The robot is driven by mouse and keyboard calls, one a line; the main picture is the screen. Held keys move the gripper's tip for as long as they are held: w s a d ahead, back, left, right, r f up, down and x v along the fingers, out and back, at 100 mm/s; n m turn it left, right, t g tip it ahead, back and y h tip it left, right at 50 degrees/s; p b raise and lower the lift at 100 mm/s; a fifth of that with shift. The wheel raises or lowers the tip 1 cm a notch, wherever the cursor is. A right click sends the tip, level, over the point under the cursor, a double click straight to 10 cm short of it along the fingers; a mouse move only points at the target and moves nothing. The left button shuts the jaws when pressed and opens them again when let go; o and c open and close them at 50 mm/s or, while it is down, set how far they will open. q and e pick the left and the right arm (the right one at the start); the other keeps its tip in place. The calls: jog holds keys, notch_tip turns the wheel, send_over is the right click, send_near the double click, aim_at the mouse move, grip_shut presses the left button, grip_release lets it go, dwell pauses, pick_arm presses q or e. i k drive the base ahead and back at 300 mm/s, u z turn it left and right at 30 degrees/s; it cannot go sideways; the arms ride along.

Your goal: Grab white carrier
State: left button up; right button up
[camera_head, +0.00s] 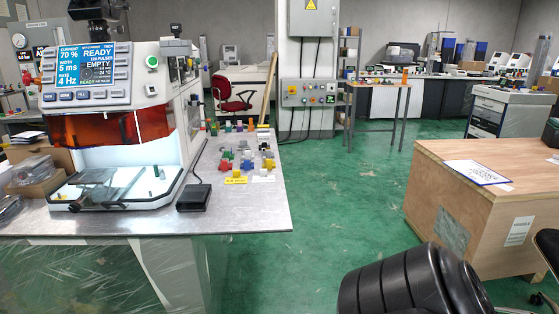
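Several small coloured carriers stand in a cluster on the grey metal table (260,215), right of the white machine. Green, red, blue, grey and yellow ones show, with a yellow piece (236,174) at the front left of the cluster. A pale whitish piece (263,172) is at its front right, by a white label (263,179); it is too small to tell whether this is the white carrier. Neither of my grippers is in view, so nothing shows near the cluster.
The white machine (130,160) with a lit screen fills the table's left. A black box (194,197) lies beside it. A wooden crate (455,215) with a clipboard (478,172) stands at right. Green floor (335,205) is clear between them. A black ribbed shape covers the bottom right.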

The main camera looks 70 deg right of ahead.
aim_at(247, 155)
jog(key=k, duration=0.1)
jog(key=z, duration=1.2)
